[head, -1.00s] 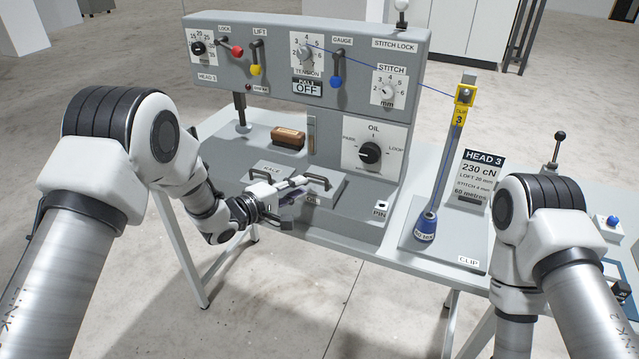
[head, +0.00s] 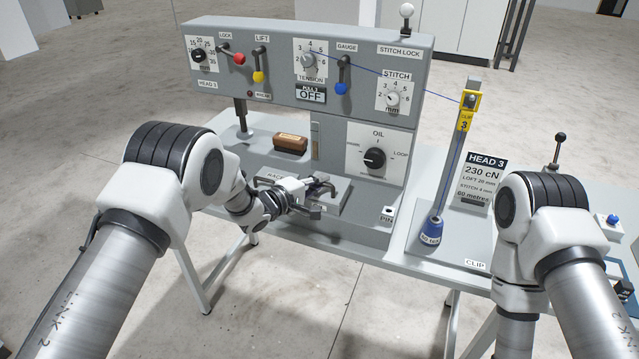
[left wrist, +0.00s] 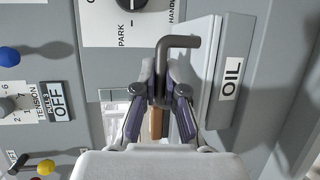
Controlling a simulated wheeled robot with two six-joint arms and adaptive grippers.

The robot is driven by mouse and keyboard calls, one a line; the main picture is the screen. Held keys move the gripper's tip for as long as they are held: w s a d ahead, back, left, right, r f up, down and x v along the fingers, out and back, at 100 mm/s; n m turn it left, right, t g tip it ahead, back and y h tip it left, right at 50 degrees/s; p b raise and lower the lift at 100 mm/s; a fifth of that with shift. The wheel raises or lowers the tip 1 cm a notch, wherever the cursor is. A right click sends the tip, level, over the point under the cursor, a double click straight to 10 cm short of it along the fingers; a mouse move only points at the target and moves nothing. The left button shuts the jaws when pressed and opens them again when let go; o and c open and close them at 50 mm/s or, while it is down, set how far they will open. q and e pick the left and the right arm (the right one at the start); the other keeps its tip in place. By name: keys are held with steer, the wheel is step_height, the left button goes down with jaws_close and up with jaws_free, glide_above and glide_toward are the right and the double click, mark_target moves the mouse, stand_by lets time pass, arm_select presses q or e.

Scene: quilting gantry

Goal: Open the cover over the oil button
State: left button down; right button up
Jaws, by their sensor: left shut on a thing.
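The oil cover (head: 342,187) is a light grey plate on the low deck of the machine, below the OIL dial. Its black bar handle (left wrist: 183,42) stands up between my left fingers in the left wrist view. My left gripper (head: 318,190) comes in from the left and is shut on this handle. In the left wrist view the gripper (left wrist: 162,92) has both fingers against the handle, beside the OIL label (left wrist: 231,78). The button under the cover does not show. I cannot tell whether the cover is raised. My right gripper is out of view.
The RACE cover (head: 272,178) is just left, partly behind my left wrist. A brown block (head: 291,142) lies behind it. The OIL dial (head: 375,158) is on the upright panel. The thread post (head: 447,165) and HEAD 3 card (head: 480,180) stand to the right.

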arm_select(q)
steer(key=shift+w+d+r+g+y+p, duration=0.15)
steer(key=shift+r+g+p, duration=0.2)
steer(key=shift+p, duration=0.35)
steer(key=shift+w+d+r+g+y+p, duration=0.15)
steer(key=shift+r+g+p, duration=0.1)
steer(key=shift+r+p, duration=0.35)
steer(key=shift+p, duration=0.4)
steer(key=shift+w+d+r+p, duration=0.25)
steer(key=shift+w+r+p, duration=0.3)
steer(key=shift+w+r, duration=0.3)
steer(key=shift+w+d+r, duration=0.2)
steer(key=shift+w+r, duration=0.2)
steer(key=shift+w, duration=0.15)
steer(key=c, duration=1.5)
jaws_free()
steer(key=shift+d, duration=0.2)
